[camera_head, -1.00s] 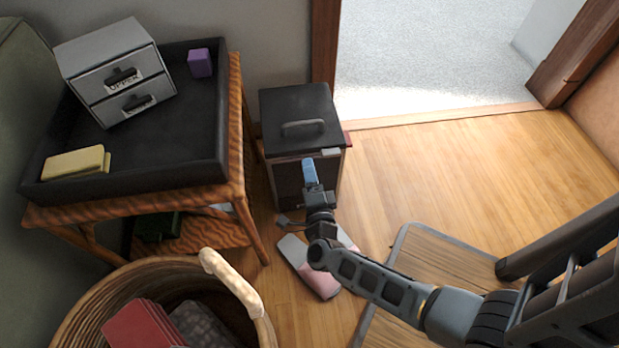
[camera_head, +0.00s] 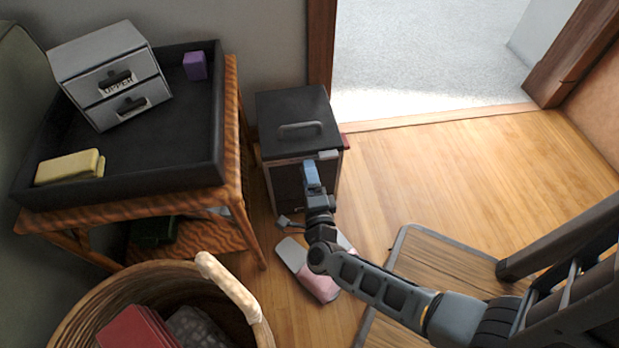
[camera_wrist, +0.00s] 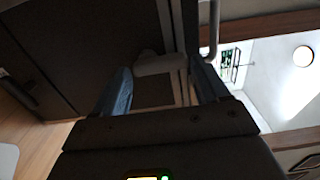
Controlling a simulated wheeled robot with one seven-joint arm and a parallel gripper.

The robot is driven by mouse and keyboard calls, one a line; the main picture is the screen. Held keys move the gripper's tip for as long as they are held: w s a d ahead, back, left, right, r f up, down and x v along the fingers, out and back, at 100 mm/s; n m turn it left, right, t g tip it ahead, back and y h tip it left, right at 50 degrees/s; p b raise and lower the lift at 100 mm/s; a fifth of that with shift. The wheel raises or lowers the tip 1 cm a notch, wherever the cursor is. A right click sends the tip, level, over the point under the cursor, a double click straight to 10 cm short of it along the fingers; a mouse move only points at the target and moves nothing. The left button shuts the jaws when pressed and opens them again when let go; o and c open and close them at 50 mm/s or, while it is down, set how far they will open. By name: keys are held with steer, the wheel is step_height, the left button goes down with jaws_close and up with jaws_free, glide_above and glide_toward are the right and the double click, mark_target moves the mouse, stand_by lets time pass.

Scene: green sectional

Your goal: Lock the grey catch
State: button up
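The grey catch (camera_head: 328,154) is a small light-grey block at the upper front edge of a black box (camera_head: 288,102), towards the right corner. The box has a lid with a grey bar handle (camera_head: 300,130). My gripper (camera_head: 310,166), with blue fingers, is in front of the box, just left of and below the catch. In the wrist view the fingers stand apart with nothing held. The catch (camera_wrist: 158,64) shows beyond them, in the gap near the left fingertip. I cannot tell whether they touch it. The catch's exact position against the lid is unclear.
A wooden side table (camera_head: 236,130) with a black tray stands left of the box. A wicker basket (camera_head: 85,310) is at the lower left. Pink-and-grey slippers (camera_head: 318,285) lie below my arm. The wooden floor (camera_head: 450,170) to the right is open.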

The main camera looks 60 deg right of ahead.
steer(key=o, duration=0.3)
steer(key=p+v, duration=0.2)
steer(key=v, duration=0.5)
steer(key=shift+s+a, duration=0.25)
steer(key=shift+a, duration=0.1)
stand_by(0.4)
